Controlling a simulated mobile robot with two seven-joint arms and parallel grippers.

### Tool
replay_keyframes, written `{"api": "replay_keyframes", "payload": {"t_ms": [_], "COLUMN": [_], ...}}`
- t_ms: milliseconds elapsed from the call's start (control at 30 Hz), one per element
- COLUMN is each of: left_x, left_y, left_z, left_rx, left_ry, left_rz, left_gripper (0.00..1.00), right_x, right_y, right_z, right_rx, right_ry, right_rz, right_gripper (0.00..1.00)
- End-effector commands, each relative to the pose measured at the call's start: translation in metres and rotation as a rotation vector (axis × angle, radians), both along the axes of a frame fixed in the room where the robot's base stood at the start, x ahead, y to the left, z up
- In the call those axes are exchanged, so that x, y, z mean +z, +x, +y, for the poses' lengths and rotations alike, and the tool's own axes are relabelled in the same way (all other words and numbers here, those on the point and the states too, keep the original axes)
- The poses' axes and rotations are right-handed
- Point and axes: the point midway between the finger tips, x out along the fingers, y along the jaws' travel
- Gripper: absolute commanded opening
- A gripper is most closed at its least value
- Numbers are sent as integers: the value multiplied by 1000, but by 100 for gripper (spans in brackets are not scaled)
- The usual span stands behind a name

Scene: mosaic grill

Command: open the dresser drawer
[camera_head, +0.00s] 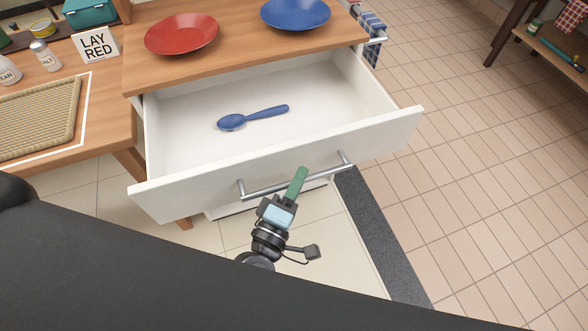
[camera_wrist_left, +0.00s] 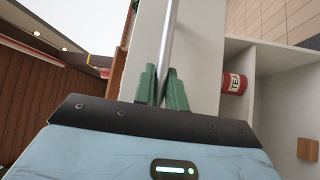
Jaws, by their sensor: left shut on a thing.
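The dresser drawer (camera_head: 290,160) is pulled out, and its white inside shows in the head view. A blue spoon (camera_head: 250,117) lies in it. A metal bar handle (camera_head: 320,176) runs along the drawer front. My left gripper (camera_head: 299,180) is at the middle of this handle. In the left wrist view, the green fingers (camera_wrist_left: 162,85) are shut around the handle bar (camera_wrist_left: 168,45), one on each side. My right gripper is in neither view.
A red plate (camera_head: 181,34) and a blue plate (camera_head: 295,12) sit on the dresser top. A table with a woven mat (camera_head: 40,118) and a "LAY RED" sign (camera_head: 96,45) stands at the left. The tiled floor (camera_head: 470,170) at the right is clear. A red tea tin (camera_wrist_left: 235,84) stands on a shelf.

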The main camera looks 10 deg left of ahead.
Motion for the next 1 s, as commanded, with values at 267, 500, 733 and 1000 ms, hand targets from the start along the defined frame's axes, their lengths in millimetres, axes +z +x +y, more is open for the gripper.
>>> {"api": "replay_keyframes", "payload": {"t_ms": [267,500,733,1000], "left_x": [0,0,0,0], "left_y": [-24,-29,-29,-29], "left_z": [-16,-19,-19,-19], "left_rx": [1,1,1,1], "left_ry": [-2,-1,-1,-1], "left_rz": [1,0,0,0], "left_gripper": [0,0,0,34], "right_x": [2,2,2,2], "right_y": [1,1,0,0], "right_z": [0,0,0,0], "right_rx": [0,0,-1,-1], "right_ry": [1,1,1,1], "right_rz": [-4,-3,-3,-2], "right_gripper": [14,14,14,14]}}
